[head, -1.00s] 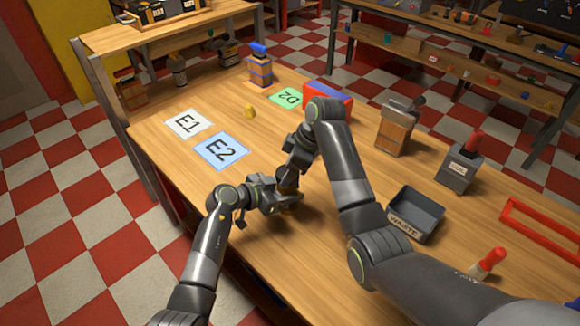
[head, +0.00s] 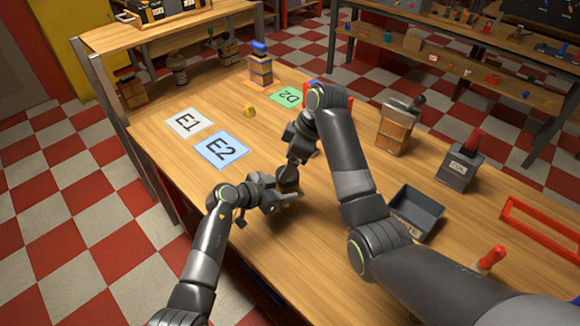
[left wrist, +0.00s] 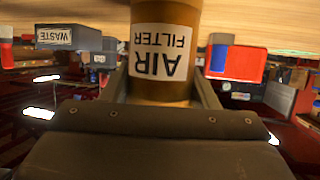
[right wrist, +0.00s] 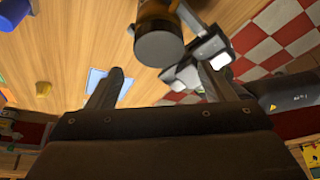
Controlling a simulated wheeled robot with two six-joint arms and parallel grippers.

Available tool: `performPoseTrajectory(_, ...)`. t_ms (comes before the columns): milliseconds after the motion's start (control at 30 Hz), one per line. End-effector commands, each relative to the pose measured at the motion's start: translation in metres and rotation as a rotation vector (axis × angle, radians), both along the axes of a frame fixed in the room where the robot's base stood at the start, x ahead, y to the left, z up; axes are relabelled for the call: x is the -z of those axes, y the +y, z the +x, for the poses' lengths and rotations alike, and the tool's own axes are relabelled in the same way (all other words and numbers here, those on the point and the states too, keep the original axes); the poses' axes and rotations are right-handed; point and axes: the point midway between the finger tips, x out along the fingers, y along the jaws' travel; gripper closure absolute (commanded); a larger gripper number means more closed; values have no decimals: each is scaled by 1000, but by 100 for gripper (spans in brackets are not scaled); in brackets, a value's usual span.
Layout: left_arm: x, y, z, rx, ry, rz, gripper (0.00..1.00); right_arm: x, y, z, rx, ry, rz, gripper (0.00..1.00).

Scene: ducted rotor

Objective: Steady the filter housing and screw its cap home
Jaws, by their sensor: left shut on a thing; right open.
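The filter housing (left wrist: 165,50) is an amber-brown cylinder with a white AIR FILTER label, upside down in the left wrist view. My left gripper (head: 288,201) is shut around it near the table's near-left side. A dark round cap (right wrist: 158,45) shows on the housing's end in the right wrist view; I cannot tell how tightly it sits. In the head view the cap (head: 288,184) is small and partly hidden by my right gripper. My right gripper (right wrist: 163,80) is open and empty, its fingers apart from the cap. It is just above the housing in the head view (head: 296,158).
Blue card E2 (head: 222,151), white card E1 (head: 188,123) and green card D2 (head: 285,96) lie beyond. A yellow piece (head: 249,111) lies near them. A grey waste bin (head: 425,208) and red frame (head: 540,232) are on the right. The table between E2 and D2 is mostly clear.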

Motion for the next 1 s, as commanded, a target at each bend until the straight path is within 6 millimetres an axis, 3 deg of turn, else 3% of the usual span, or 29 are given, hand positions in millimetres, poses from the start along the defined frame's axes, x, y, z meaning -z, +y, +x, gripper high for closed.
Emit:
performPoseTrajectory(100, 0, 0, 0, 0, 1, 1, 100, -10, 0, 0, 1, -1, 0, 25)
performPoseTrajectory(367, 0, 0, 0, 0, 1, 1, 100, -11, 0, 0, 1, 1, -1, 25)
performPoseTrajectory(567, 0, 0, 0, 0, 1, 1, 100, -11, 0, 0, 1, 1, -1, 0)
performPoseTrajectory(700, 0, 0, 0, 0, 1, 1, 100, -11, 0, 0, 1, 1, -1, 0)
performPoseTrajectory(733, 0, 0, 0, 0, 1, 1, 43, -11, 0, 0, 1, 1, -1, 0)
performPoseTrajectory(900, 0, 0, 0, 0, 1, 1, 21, -11, 0, 0, 1, 1, -1, 0)
performPoseTrajectory(1000, 0, 0, 0, 0, 0, 0, 20, -11, 0, 0, 1, 1, -1, 0)
